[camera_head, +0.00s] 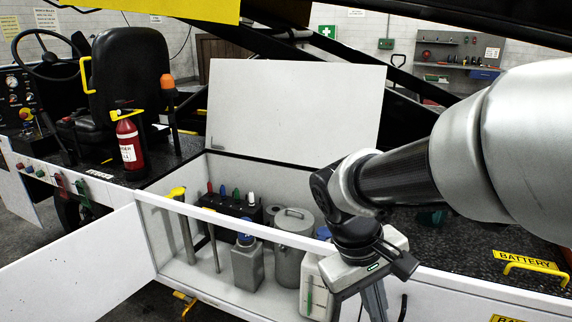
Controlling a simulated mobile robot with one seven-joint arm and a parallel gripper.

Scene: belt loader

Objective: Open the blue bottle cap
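A grey bottle (247,268) with a blue cap (246,239) stands upright in an open white compartment, left of centre. A larger white jug (312,290) with a level strip stands to its right, and a second blue cap (323,233) shows at its top, partly behind my arm. My gripper (374,303) hangs downward in front of the jug's right side, apart from the grey bottle. Its fingertips run toward the bottom edge of the picture, so whether it is open or shut is unclear. Part of the jug is hidden behind my wrist.
The compartment's lid (290,112) stands raised and its front door (85,262) is swung open left. A grey canister (291,250), a yellow-topped tool (184,225) and several coloured-capped items (230,198) crowd the inside. A yellow handle (530,266) lies right.

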